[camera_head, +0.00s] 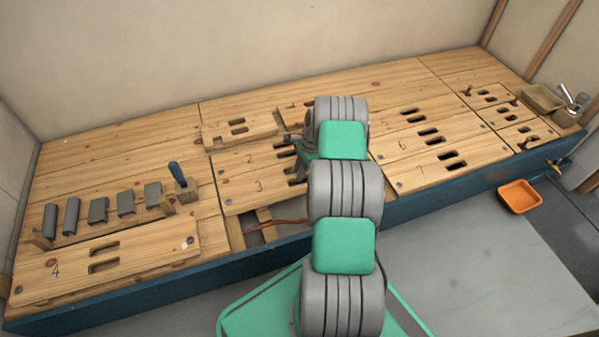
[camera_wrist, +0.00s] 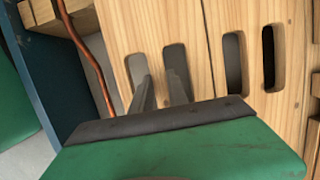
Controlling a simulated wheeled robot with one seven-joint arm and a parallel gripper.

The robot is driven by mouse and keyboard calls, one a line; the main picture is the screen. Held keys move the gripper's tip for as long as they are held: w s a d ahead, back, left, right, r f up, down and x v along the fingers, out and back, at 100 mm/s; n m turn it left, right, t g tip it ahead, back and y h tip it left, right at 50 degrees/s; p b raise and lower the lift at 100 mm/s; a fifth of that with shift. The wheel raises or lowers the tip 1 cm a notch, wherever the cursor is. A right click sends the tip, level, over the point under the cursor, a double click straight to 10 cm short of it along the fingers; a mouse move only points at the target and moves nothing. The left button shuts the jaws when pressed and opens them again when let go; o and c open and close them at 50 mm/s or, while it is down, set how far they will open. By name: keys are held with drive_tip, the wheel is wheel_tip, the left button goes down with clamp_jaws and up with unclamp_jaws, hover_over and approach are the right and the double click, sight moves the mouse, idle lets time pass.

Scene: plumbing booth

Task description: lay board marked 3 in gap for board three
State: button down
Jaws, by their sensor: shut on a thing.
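The board marked 3 (camera_head: 245,193) lies in front of the board marked 2 (camera_head: 233,165), close along its edge. My gripper (camera_head: 296,172) is at its right part, over the hand slots, partly hidden by my arm. In the wrist view my gripper (camera_wrist: 160,90) has its fingers in the two slots of board 3 (camera_wrist: 157,30), shut on the wood strip between them. An open gap (camera_head: 262,233) with a wood crosspiece and copper pipe shows in front of board 3. Its right part is hidden by my arm. I cannot tell whether board 3 is lifted.
A loose slotted board (camera_head: 215,133) lies at the back. The copper pipe (camera_wrist: 85,55) runs beside board 3.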

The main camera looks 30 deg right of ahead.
drive_tip(key=shift+w+f, duration=0.1)
drive_tip(key=shift+f, duration=0.05)
drive_tip(key=c, duration=1.5)
unclamp_jaws()
drive_tip(key=o, duration=0.3)
drive_tip(key=p+v, duration=0.3)
drive_tip(key=v, duration=0.5)
drive_tip(key=a+r+n+h+p, duration=0.1)
drive_tip(key=a+r+n+p, duration=0.35)
drive_tip(key=r, duration=0.95)
drive_tip(key=s+a+r+n+p, duration=0.15)
drive_tip(key=a+r+p, duration=0.55)
drive_tip(key=r, duration=0.7)
drive_tip(key=a+r+n+h+p, duration=0.1)
drive_tip(key=a+r+n+p, duration=0.3)
drive_tip(key=r+p, duration=0.7)
drive_tip(key=s+a+r+n+p, duration=0.3)
drive_tip(key=s+r, duration=0.3)
drive_tip(key=r, duration=0.3)
drive_tip(key=s+a+r+n+t+p, duration=0.1)
drive_tip(key=s+a+r+n+p, duration=0.3)
drive_tip(key=r, duration=0.5)
drive_tip(key=s+a+r+n+t+h+p, duration=0.1)
drive_tip(key=s+a+r+n+p, duration=0.3)
drive_tip(key=s+r+p, duration=0.3)
wheel_tip(320, 180, up, 3)
drive_tip(key=shift+s+a+r, duration=0.1)
drive_tip(key=shift+s+a, duration=0.2)
drive_tip(key=shift+a, duration=0.5)
